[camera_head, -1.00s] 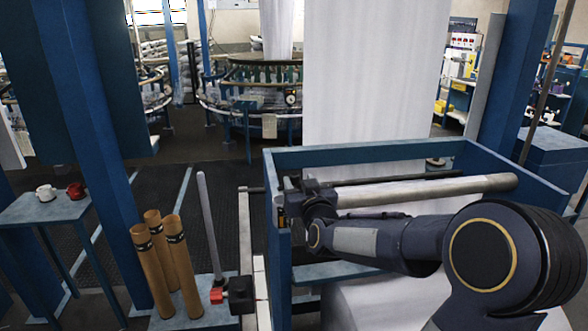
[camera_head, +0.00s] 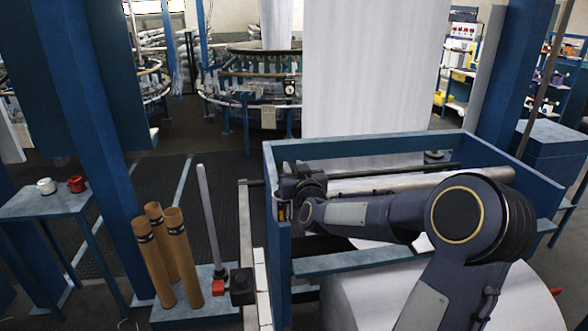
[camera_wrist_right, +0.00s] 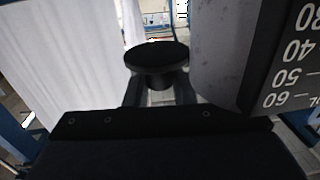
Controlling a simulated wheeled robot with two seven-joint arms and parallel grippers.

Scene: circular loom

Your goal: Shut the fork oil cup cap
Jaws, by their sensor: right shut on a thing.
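A black round cap (camera_wrist_right: 157,56) on a short stem shows in the right wrist view, close in front of my right gripper (camera_wrist_right: 158,92). The gripper's two dark fingers are shut on the stem below the disc. In the head view my right gripper (camera_head: 294,182) is at the left end of the blue frame, and the cap cannot be made out there. Whether the cap is seated on its cup is hidden. My left gripper is not in view.
A grey cylinder and a dark numbered scale (camera_wrist_right: 288,75) stand close to the right of the cap. The blue frame (camera_head: 282,240) surrounds my forearm, above a large white roll (camera_head: 360,300). Brown tubes (camera_head: 178,255) stand at left. Two small cups sit on a side table (camera_head: 45,205).

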